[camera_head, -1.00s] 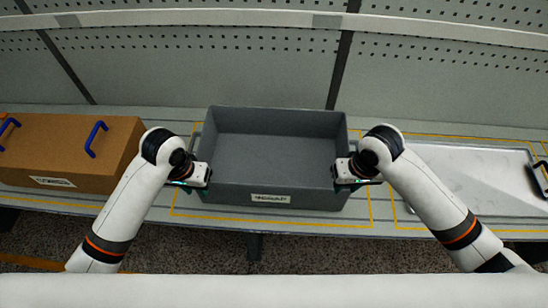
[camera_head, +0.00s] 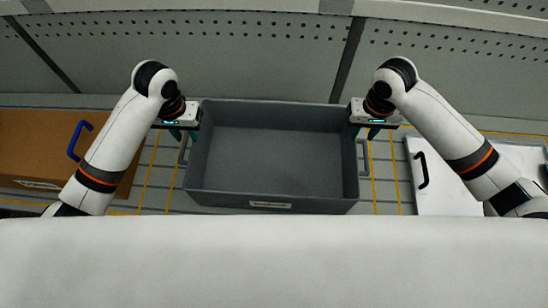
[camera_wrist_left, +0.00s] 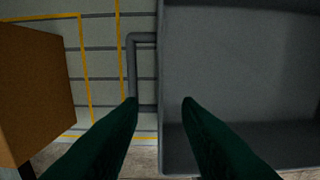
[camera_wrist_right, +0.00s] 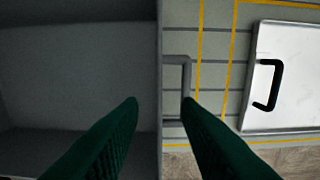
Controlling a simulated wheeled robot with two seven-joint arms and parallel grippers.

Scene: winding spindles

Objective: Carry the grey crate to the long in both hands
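The grey crate (camera_head: 275,196) stands on the slatted bench, empty, with its label on the near side. It has a looped handle at each end, the left one (camera_head: 183,150) and the right one (camera_head: 365,158). My left gripper (camera_head: 183,135) is open and empty by the crate's far left corner; in the left wrist view its fingertips lie over the crate wall, beside the left handle (camera_wrist_left: 131,70). My right gripper (camera_head: 366,134) is open by the far right corner; in the right wrist view its fingertips appear either side of the wall, near the right handle (camera_wrist_right: 187,75).
A brown box (camera_head: 40,150) with a blue handle stands to the left. A white tray or lid (camera_head: 440,190) with a black handle lies to the right. Yellow lines mark the bench, and a perforated panel (camera_head: 230,50) rises behind.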

